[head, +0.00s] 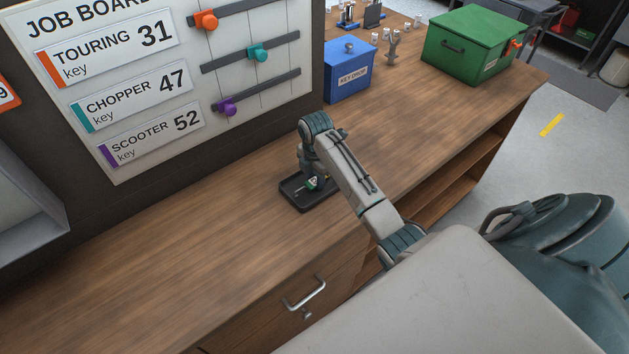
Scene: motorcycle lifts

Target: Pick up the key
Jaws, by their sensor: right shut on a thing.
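A small black tray (293,200) sits on the wooden workbench below the job board. A key with a small green and white tag (312,184) shows at the tray, under my right gripper (309,176). My right arm reaches in from the right and bends down over the tray. The right gripper is shut on the key; its fingers are small and partly hidden by the wrist. I cannot tell whether the key still touches the tray. My left gripper is not in view.
A blue key drop box (348,80) and a green metal box (473,50) stand farther along the workbench (180,250). The job board (150,80) rises behind the bench. The bench is clear left of the tray.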

